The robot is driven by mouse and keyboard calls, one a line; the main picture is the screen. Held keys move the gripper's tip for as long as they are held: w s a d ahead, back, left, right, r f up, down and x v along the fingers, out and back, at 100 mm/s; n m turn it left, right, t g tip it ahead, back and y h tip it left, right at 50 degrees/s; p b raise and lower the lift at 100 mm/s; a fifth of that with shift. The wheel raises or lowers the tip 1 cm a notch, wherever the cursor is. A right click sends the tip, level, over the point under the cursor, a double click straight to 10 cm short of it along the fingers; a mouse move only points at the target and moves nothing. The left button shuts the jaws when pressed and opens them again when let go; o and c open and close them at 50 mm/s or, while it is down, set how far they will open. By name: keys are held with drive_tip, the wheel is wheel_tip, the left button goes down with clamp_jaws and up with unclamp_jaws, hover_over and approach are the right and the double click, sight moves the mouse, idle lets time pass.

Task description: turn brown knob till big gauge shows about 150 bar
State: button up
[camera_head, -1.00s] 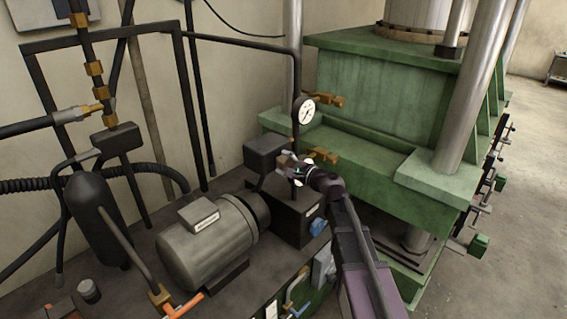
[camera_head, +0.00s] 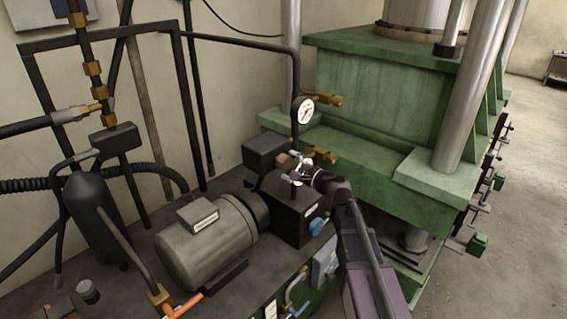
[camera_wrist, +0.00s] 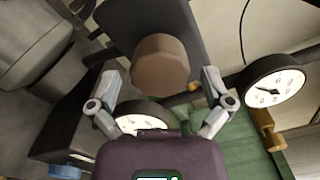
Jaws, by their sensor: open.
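The brown knob (camera_wrist: 161,66) sticks out from a dark block in the wrist view, ahead of and between my fingertips. In the head view the brown knob (camera_head: 283,161) shows small at the front of the dark box. My gripper (camera_wrist: 160,85) is open, with one finger to each side of the knob's near end; I cannot tell if either touches it. In the head view my gripper (camera_head: 297,168) is just right of the knob. The gauge (camera_head: 304,110) stands on a black pipe above it; its face also shows in the wrist view (camera_wrist: 274,88). Its numbers are too small to read.
A second white dial (camera_wrist: 140,118) is partly hidden behind my gripper. A grey motor (camera_head: 205,245) stands left of the dark box (camera_head: 265,152). The green press (camera_head: 380,100) with brass fittings (camera_head: 322,156) stands close behind and to the right.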

drive_tip(key=v, duration=0.9)
drive_tip(key=shift+d, duration=0.25)
drive_tip(key=shift+s, duration=0.15)
drive_tip(key=s+d+f+n+g+h+b, duration=0.1)
drive_tip(key=s+f+n+g+h+b, duration=0.5)
drive_tip(key=f, duration=1)
drive_tip(key=s+d+f+n+g+h+b, duration=0.1)
drive_tip(key=s+d+f+n+g+h, duration=0.4)
drive_tip(key=s+d+f+h, duration=0.3)
drive_tip(key=s+d+f+n, duration=0.1)
drive_tip(key=s+d, duration=0.3)
drive_tip(key=shift+s+d+f+n, duration=0.2)
drive_tip(key=shift+s+f+n, duration=0.1)
drive_tip(key=shift+n, duration=0.1)
drive_tip(key=shift+w+a, duration=0.1)
